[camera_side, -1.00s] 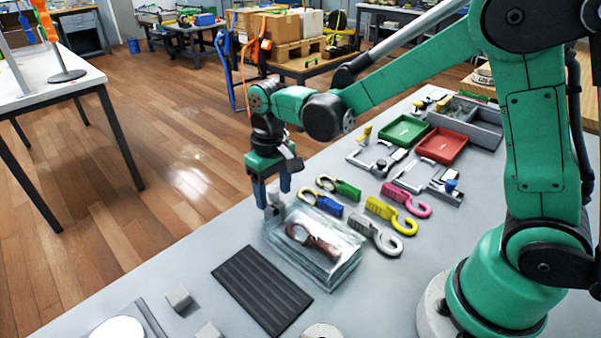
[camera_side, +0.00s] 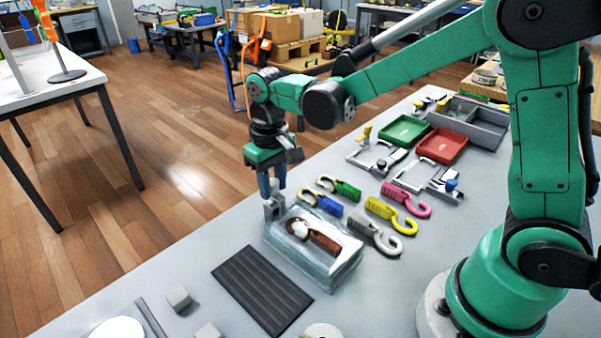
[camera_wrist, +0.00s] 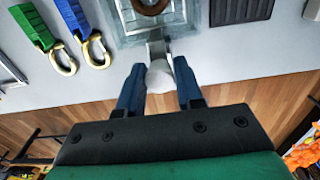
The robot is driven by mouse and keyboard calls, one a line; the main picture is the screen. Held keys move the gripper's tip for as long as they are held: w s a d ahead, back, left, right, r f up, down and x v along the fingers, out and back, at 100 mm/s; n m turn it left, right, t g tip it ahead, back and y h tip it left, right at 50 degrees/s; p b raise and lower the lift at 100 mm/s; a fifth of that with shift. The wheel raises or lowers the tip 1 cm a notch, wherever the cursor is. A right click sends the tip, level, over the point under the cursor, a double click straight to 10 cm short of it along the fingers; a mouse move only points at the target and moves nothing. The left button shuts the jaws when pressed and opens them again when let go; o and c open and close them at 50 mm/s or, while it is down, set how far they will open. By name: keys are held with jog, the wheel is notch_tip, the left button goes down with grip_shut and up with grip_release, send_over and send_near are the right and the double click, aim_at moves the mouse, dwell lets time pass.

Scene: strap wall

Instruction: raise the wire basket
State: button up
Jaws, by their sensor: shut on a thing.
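I cannot make out a wire basket; a clear, glass-like box (camera_side: 335,270) stands at the table edge with a brown hook (camera_side: 322,240) inside. A white patch shows by the hook; I cannot tell if it is an object or a reflection. My gripper (camera_side: 272,200) points down at the box's far left end, its blue fingers around a grey lever with a pale round knob. In the wrist view the knob (camera_wrist: 159,77) sits between the fingertips, and the grey lever (camera_wrist: 156,46) runs to the clear box (camera_wrist: 193,12). The lever's lower part is hidden in the side view.
Several coloured hooks lie right of the box, including blue (camera_side: 325,204), yellow (camera_side: 385,210) and grey (camera_side: 375,236). A black ribbed mat (camera_side: 262,290) lies in front. Green (camera_side: 404,130) and red (camera_side: 441,146) trays stand behind. The floor drops away left of the table edge.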

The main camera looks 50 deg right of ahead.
jog(key=shift+r, duration=1.3)
jog(key=o, duration=0.5)
jog(key=shift+o, duration=0.2)
jog(key=shift+r, duration=0.1)
jog(key=shift+r, duration=2.9)
